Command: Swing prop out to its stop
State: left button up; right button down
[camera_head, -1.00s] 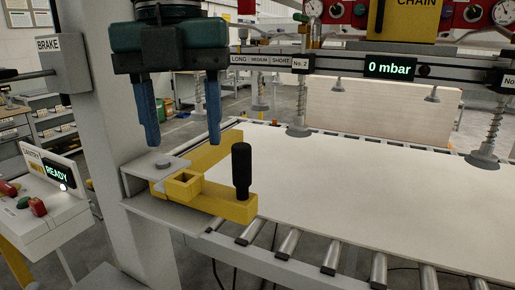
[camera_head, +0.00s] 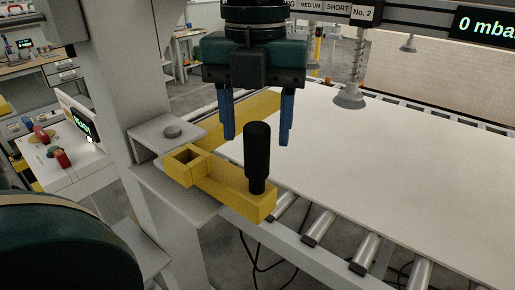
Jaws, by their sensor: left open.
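The yellow prop (camera_head: 223,187) is a bar on a grey bracket (camera_head: 170,138) on the post, with an open square socket near its pivot end. A black upright handle (camera_head: 257,160) stands at its near right end. A second yellow arm (camera_head: 240,117) runs back to the right over the white sheet. My left gripper (camera_head: 257,143) points down with its blue fingers open and empty. In the picture the handle's top lies between the fingertips; the handle hides nothing of either finger, and contact does not show. My right gripper is out of view.
A white sheet (camera_head: 400,190) lies on the roller conveyor (camera_head: 318,225) to the right. A suction cup (camera_head: 349,98) hangs above its far edge. A control box (camera_head: 65,145) with red knobs stands left. A dark green rounded part, probably mine, fills the lower left corner.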

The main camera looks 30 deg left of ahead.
aim_at(257, 153)
pick_arm(q)
notch_tip(257, 153, down, 5)
jog(key=shift+r, duration=0.1)
grip_shut()
dwell(0.8)
